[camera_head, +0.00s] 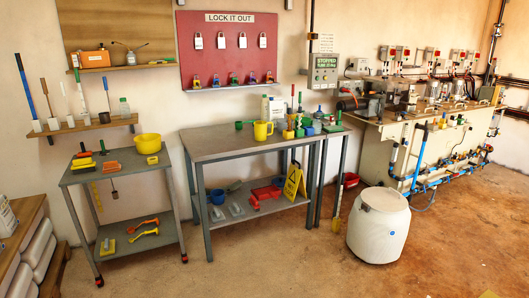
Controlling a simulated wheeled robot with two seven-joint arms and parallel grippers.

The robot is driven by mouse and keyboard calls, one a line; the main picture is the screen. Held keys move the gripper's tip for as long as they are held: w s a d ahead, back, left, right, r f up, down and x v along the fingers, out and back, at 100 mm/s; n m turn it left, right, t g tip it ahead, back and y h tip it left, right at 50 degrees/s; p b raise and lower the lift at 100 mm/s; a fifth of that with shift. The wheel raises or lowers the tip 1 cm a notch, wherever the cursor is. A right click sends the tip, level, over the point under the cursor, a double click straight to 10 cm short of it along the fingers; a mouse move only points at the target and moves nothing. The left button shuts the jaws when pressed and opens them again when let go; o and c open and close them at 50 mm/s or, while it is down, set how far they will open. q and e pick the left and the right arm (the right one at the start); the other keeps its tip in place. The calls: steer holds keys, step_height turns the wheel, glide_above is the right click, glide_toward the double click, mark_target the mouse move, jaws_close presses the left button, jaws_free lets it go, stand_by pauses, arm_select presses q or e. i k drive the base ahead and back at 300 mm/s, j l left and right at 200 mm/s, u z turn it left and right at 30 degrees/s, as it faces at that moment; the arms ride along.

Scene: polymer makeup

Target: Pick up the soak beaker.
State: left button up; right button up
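No vessel is labelled as the soak beaker, and I cannot tell for sure which one it is. A yellow jug with a handle (263,130) stands upright on the grey middle table (215,148). A green handled vessel (239,125) is to its left, and small coloured pots (300,131) stand to its right. A yellow bowl (147,143) sits on the left grey table (125,168). A blue pot (217,196) stands on the middle table's lower shelf. Neither of my grippers shows in this view.
A white drum (379,225) stands on the floor right of the middle table. A yellow floor sign (294,183) leans by that table's right end. A machine with blue pipes (420,145) lines the right wall. The brown floor in front (270,260) is clear.

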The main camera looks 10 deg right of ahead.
mark_target(316, 123)
steer(key=i+l+z, duration=0.25)
steer(key=i+z, duration=0.2)
steer(key=i, duration=0.7)
steer(key=i+j+z, duration=0.15)
steer(key=i+z, duration=0.3)
steer(key=i, duration=0.7)
